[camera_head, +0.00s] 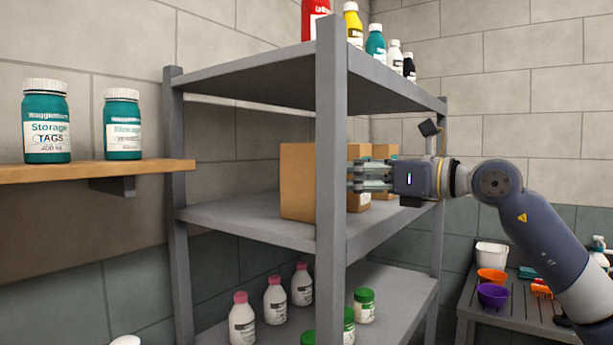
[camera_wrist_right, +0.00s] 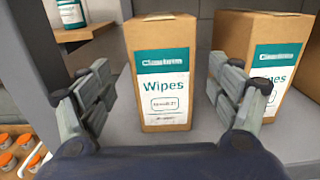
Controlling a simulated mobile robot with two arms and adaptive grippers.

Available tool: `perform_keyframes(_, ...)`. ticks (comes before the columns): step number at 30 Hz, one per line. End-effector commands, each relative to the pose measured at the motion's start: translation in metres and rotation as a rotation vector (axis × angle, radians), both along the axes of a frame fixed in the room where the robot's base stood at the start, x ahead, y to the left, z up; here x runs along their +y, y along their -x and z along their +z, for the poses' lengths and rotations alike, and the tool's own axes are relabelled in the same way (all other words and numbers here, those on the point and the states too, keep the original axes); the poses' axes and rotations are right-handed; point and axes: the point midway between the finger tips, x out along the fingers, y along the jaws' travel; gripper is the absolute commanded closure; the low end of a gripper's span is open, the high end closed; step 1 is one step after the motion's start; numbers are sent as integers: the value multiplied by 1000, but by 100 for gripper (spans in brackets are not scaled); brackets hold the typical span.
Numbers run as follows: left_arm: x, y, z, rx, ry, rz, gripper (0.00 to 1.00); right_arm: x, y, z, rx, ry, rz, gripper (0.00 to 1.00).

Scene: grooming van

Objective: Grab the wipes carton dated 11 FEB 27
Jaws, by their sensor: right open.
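Brown wipes cartons with white and teal labels stand on the middle shelf of the grey rack. In the right wrist view one carton (camera_wrist_right: 163,75) stands upright between my open fingers, a little beyond their tips. Its date box is too small to read surely. A second carton (camera_wrist_right: 262,60) stands to its right, partly behind my right finger. In the head view a large carton side (camera_head: 298,180) shows left of the rack post, with another carton (camera_head: 384,153) behind my gripper. My right gripper (camera_head: 357,176), also in the wrist view (camera_wrist_right: 163,90), is open and empty. My left gripper is not in view.
The rack's front post (camera_head: 331,150) stands close to my right gripper. Bottles stand on the top shelf (camera_head: 240,72) and bottom shelf (camera_head: 400,300). A wooden wall shelf (camera_head: 90,172) holds teal jars. A side table (camera_head: 520,322) holds bowls.

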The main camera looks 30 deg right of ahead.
Motion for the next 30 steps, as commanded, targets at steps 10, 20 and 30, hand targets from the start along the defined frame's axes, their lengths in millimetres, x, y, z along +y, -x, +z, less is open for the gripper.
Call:
perform_keyframes(10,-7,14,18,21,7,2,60,14,-34,4,0,-1,2,17)
perform_keyframes(20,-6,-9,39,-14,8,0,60,27,-74,4,-1,-1,1,17)
perform_keyframes(30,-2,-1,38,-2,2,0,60,28,-76,3,-1,0,0,37)
